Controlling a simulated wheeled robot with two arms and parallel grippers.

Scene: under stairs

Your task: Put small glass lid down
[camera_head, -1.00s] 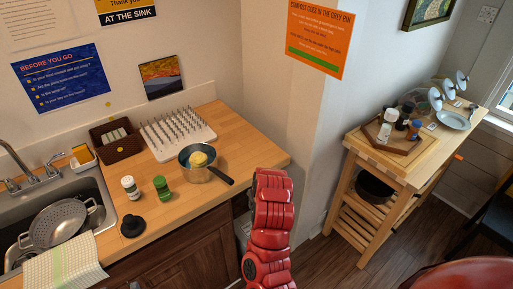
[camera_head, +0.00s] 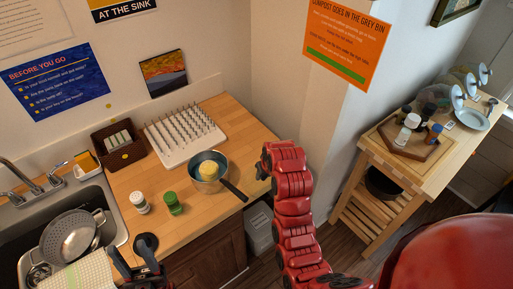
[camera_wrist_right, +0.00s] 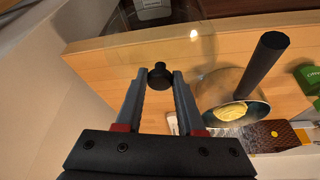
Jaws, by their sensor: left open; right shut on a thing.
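My right gripper (camera_wrist_right: 159,84) is shut on the black knob of the small glass lid (camera_wrist_right: 160,73) in the right wrist view. The clear glass is faint, with a curved outline and a bright glint beyond the knob. It appears over the front edge of the wooden counter (camera_head: 186,222); contact cannot be told. In the head view my red right arm hides most of that gripper, and I cannot make out the lid.
A pan (camera_head: 223,166) with yellow food stands on the counter, its handle toward my right arm. It also shows in the wrist view (camera_wrist_right: 213,93). A white spiked rack (camera_head: 186,136), brown basket (camera_head: 117,143), white jar (camera_head: 139,202) and green jar (camera_head: 173,203) stand nearby. A grey bin (camera_head: 259,229) is below.

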